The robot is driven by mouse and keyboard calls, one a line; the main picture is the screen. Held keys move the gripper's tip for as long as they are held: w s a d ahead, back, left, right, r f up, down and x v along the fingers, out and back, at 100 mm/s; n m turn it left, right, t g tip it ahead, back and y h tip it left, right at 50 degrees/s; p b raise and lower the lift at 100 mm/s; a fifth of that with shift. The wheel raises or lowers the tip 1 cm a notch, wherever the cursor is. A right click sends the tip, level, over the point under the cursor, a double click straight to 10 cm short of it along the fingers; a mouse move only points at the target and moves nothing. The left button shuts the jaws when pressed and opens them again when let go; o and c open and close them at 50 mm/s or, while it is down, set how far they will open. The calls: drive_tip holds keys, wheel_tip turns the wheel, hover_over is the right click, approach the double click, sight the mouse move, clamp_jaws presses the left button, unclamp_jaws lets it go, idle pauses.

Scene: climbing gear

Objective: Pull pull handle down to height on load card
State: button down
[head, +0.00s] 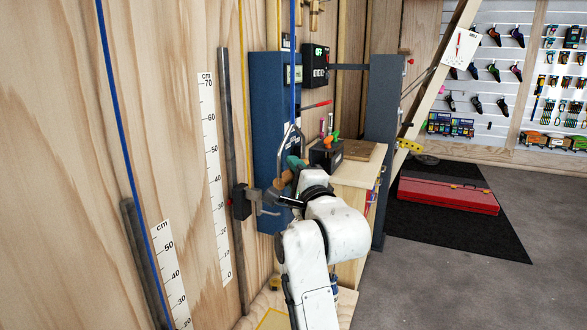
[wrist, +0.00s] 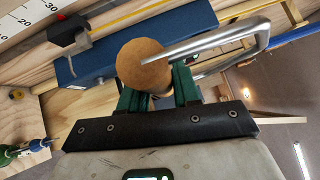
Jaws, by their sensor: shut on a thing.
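The pull handle has a round wooden grip (head: 283,184) and a bent metal bow (head: 290,140) hanging from a blue rope (head: 293,95). My gripper (head: 292,176) is shut on the wooden grip, in front of the blue post. In the wrist view, the grip's round end (wrist: 143,65) sits between my green jaw pads, with the metal bow (wrist: 215,50) running off to the right. A white cm scale (head: 214,180) stands on the wall to the left, marked up to 70. A white card (head: 460,47) with a red mark hangs on the slanted beam; its writing is too small to read.
A black slider with a hook (head: 243,203) sits on a grey rail left of my gripper. A blue post (head: 266,120) stands behind. A wooden cabinet (head: 352,175) with small items is close on the right. A red case (head: 447,196) lies on a black mat (head: 505,240).

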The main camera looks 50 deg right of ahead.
drive_tip(key=shift+f, duration=0.4)
drive_tip(key=c, duration=0.9)
unclamp_jaws()
drive_tip(key=shift+r, duration=0.15)
drive_tip(key=shift+s, duration=0.1)
drive_tip(key=b+v, duration=0.1)
drive_tip(key=v, duration=0.9)
drive_tip(key=shift+s, duration=0.3)
drive_tip(key=shift+a, duration=0.15)
drive_tip(key=s+a+f+n+g+y+p, duration=0.2)
drive_tip(key=f+n+g, duration=0.15)
drive_tip(key=f, duration=0.35)
drive_tip(key=s+a+f+n+g+y+p, duration=0.2)
drive_tip(key=f+n, duration=0.3)
drive_tip(key=f, duration=0.2)
drive_tip(key=s+a+f+n+g+y+p, duration=0.1)
drive_tip(key=s+a+f+n+g+p, duration=0.1)
drive_tip(key=f+n, duration=0.4)
drive_tip(key=s+a+f+n+g+y+p, duration=0.1)
drive_tip(key=s+a+f+n+g, duration=0.2)
drive_tip(key=s, duration=0.6)
drive_tip(key=s+a+f+n+g+y+p, duration=0.2)
drive_tip(key=s+a+f+n+g, duration=0.2)
drive_tip(key=s+f, duration=0.6)
drive_tip(key=n+g, duration=0.2)
drive_tip(key=n, duration=0.1)
drive_tip(key=shift+a+f, duration=0.2)
drive_tip(key=shift+f, duration=0.1)
